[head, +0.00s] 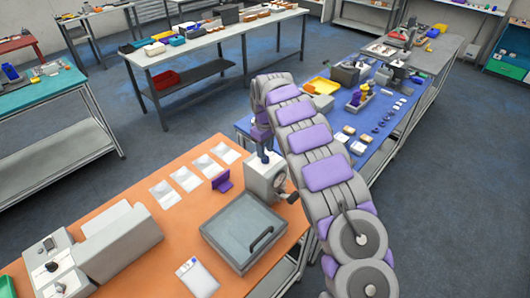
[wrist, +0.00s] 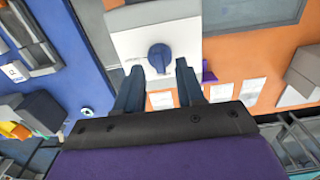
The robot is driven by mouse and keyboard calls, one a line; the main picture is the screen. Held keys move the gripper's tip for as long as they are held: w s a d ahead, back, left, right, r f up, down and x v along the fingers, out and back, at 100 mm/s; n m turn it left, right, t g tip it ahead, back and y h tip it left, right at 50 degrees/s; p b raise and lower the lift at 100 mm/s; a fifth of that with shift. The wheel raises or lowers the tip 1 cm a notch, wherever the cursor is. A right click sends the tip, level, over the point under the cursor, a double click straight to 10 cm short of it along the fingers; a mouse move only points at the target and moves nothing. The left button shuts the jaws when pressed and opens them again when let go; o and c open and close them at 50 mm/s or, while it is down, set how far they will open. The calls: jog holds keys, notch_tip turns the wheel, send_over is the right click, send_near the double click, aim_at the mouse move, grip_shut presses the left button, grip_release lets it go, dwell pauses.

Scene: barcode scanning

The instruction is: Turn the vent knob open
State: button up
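The vent knob is a dark blue round knob with a raised grip (wrist: 160,55), on the pale face of a grey box (wrist: 190,38). In the head view the box (head: 258,182) stands on the orange table, with the knob (head: 264,158) on its top. My gripper (wrist: 159,67) is open, its two dark fingers apart on either side of the knob's near edge in the wrist view. I see nothing between them but the knob beyond; contact cannot be told. In the head view my gripper (head: 262,144) points down just above the box, its fingers small and partly hidden.
A grey lidded tray with a black handle (head: 243,230) lies in front of the box. A purple stand (head: 221,181) and several white packets (head: 187,179) lie to its left. A blue table (head: 371,150) with small items is behind my arm. A dark lever (head: 292,197) sticks out at the box's right.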

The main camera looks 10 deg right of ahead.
jog(key=shift+f, duration=1.05)
grip_shut()
